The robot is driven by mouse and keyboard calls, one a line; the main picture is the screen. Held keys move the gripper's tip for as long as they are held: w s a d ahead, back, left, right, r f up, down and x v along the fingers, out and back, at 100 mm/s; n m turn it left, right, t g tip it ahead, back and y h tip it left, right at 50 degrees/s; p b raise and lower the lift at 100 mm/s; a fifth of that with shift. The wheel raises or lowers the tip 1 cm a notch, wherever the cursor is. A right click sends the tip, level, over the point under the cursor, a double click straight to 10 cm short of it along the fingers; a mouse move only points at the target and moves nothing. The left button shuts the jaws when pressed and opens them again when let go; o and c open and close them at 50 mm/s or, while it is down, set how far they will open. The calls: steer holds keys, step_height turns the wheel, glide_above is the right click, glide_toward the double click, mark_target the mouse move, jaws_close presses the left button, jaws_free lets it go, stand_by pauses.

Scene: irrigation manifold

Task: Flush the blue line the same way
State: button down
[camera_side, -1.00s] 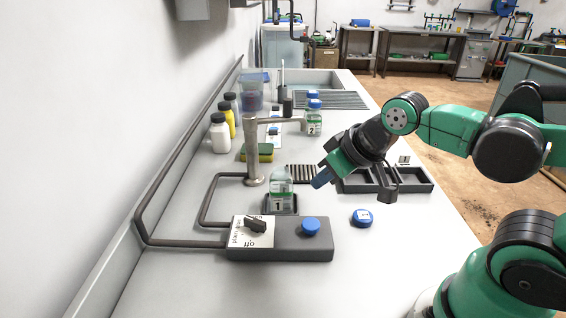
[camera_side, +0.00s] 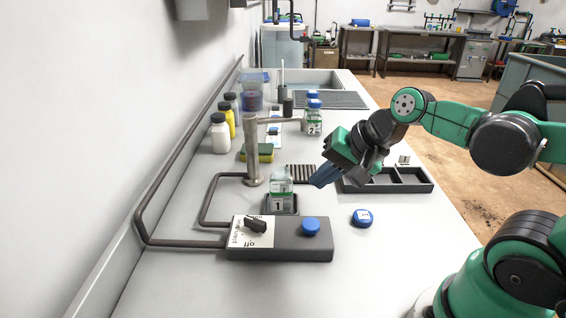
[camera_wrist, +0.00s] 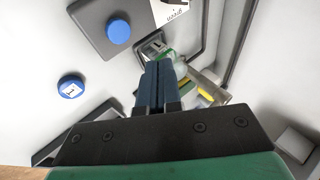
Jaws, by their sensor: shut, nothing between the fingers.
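A dark control box (camera_side: 290,247) lies on the bench with a black rotary knob (camera_side: 256,226) on a white dial plate and a blue button (camera_side: 311,227). The blue button also shows in the wrist view (camera_wrist: 118,31). Behind the box a clear bottle (camera_side: 281,187) labelled 1 stands upright in a dark holder below the grey spout (camera_side: 252,150). A loose blue cap (camera_side: 362,217) marked 1 lies on the bench right of the box. My gripper (camera_side: 316,183) is shut and empty, above the bench to the right of the bottle. Its closed fingers show in the wrist view (camera_wrist: 157,84).
A dark compartment tray (camera_side: 412,183) sits behind and right of my gripper. Bottle 2 (camera_side: 313,124) with a blue cap stands by the spout's end. A sponge (camera_side: 263,153) and several bottles line the wall side. Bench around the loose cap is clear.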

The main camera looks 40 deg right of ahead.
mark_target(316, 224)
steer(key=m, duration=0.3)
steer(key=r+m+y, duration=0.1)
steer(key=m, duration=0.3)
steer(key=m+t+y, duration=0.1)
steer(key=m, duration=0.3)
steer(key=shift+w+d+r, duration=0.15)
steer(key=shift+w+r, duration=0.2)
steer(key=shift+f, duration=0.15)
steer(key=shift+f, duration=4.25)
stand_by(2.2)
